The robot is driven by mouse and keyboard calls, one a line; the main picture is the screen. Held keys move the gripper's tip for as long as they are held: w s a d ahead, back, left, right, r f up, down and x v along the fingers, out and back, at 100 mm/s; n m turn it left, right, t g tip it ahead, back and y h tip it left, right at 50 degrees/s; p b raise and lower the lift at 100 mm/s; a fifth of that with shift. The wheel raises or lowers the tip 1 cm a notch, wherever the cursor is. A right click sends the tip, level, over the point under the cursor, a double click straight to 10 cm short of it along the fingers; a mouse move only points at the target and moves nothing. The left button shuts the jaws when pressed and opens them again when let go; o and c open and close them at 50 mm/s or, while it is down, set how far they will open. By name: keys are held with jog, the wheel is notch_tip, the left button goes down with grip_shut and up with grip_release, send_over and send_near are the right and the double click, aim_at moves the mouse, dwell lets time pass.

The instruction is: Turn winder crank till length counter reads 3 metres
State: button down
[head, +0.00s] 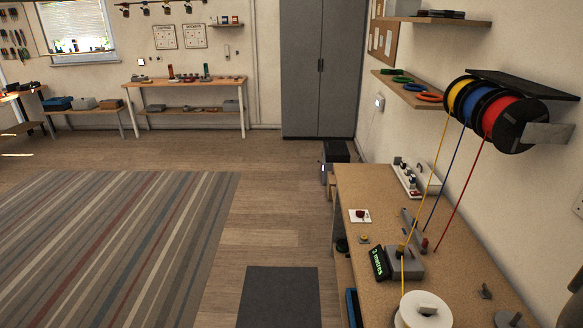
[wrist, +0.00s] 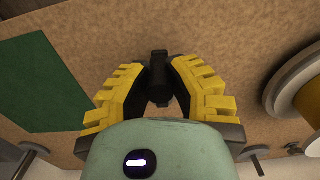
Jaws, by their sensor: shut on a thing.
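In the wrist view, my gripper (wrist: 158,92) has its yellow-padded fingers closed around a small black crank handle (wrist: 159,66). The rest of the crank is hidden by the fingers. The winder's white reel (head: 425,312) stands at the bottom of the head view with yellow wire running down to it. It also shows at the right edge of the wrist view (wrist: 284,82). The length counter (head: 379,263) is a dark display with green lettering on the bench. It shows a number of metres, but the digit is too small to read surely. My gripper is outside the head view.
Yellow, blue and red wire spools (head: 490,112) hang on the right wall, their wires slanting down to the bench (head: 385,185). A grey block (head: 405,262) sits beside the counter. A green patch (wrist: 45,82) lies left of my gripper. Open floor lies left of the bench.

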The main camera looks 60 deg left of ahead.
jog(key=shift+w+a+f+b, duration=0.1)
jog(key=shift+w+a+b, duration=0.35)
jog(key=shift+w, duration=0.3)
jog(key=shift+w+r, duration=0.15)
jog(key=shift+r, duration=0.05)
jog(key=shift+w+a+f+b, duration=0.25)
jog(key=shift+w+b, duration=0.2)
jog(key=shift+b, duration=0.2)
jog(key=c, duration=1.4)
grip_release()
jog(key=shift+w+r, duration=0.2)
jog(key=shift+o, duration=0.7)
jog(key=o, duration=0.4)
jog(key=shift+s, duration=0.1)
jog(key=shift+c, duration=0.2)
jog(key=shift+r, duration=0.1)
